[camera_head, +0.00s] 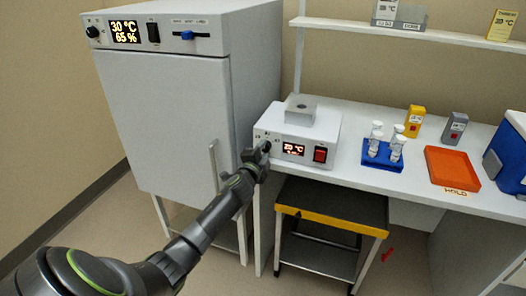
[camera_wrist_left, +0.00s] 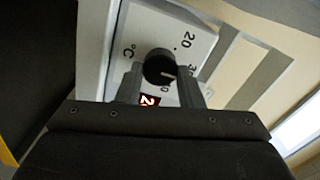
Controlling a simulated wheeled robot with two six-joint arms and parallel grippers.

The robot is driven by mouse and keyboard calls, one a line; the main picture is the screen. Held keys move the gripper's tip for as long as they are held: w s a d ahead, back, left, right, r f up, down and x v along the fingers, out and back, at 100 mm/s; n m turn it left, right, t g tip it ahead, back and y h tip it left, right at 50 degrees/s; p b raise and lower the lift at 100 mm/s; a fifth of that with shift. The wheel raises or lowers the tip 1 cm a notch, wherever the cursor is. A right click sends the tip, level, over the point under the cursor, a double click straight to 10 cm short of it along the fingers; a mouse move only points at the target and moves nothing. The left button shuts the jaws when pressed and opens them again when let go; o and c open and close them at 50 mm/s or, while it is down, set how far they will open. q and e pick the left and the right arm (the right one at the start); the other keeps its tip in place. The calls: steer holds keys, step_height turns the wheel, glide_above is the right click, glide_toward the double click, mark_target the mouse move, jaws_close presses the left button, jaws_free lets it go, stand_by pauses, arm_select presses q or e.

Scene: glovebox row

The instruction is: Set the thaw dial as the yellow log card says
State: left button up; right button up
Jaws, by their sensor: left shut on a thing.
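The thaw block (camera_head: 297,128) is a white box on the bench with a metal block on top, a lit red display (camera_head: 293,149) reading about 20 °C, and a red switch (camera_head: 320,155). Its black dial (camera_wrist_left: 158,66) has a white pointer line facing right in the left wrist view, near the 30 mark; a 20 mark is above it. My left gripper (camera_head: 258,157) is at the dial, its fingers on either side and shut on it. The yellow log card (camera_head: 502,25) stands on the shelf at the upper right; its number is too small to read surely.
A white incubator (camera_head: 165,110) with a 30 °C, 65 % display stands left of the bench. A blue rack (camera_head: 382,154) with vials, yellow and grey boxes, an orange tray (camera_head: 452,168) and a blue cooler (camera_head: 508,155) are to the right. A yellow-edged cart (camera_head: 330,215) is below.

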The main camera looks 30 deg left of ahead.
arm_select(q)
steer(key=o, duration=1)
steer(key=shift+c, duration=0.2)
steer(key=v, duration=1.7)
steer(key=shift+s+b, duration=0.2)
steer(key=shift+b, duration=0.1)
steer(key=shift+f, duration=0.1)
